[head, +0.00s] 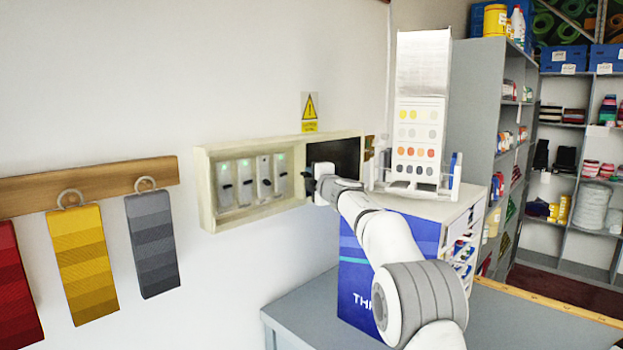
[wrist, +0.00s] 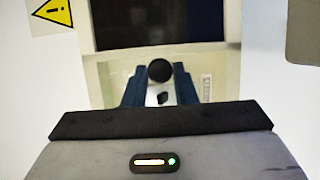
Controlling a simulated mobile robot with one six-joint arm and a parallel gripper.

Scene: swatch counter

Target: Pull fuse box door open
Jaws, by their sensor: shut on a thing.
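The cream fuse box (head: 207,190) is on the white wall. Several switches with green lights show in its left part, and a dark panel (head: 347,152) shows at its right. In the wrist view, a dark panel (wrist: 160,22) sits in a cream frame (wrist: 101,85), with a round black knob (wrist: 160,70) below it. My gripper (head: 311,186) is at the right part of the box. Its blue fingers (wrist: 159,84) are shut on the knob from both sides. My gripper hides part of the box, and I cannot tell how far the door stands from it.
A yellow warning sign (head: 310,111) is above the box. Yellow (head: 82,260) and grey (head: 152,245) swatches hang at left. A white display stand (head: 423,105) is on a cabinet close right of my gripper. A grey counter (head: 300,305) lies below.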

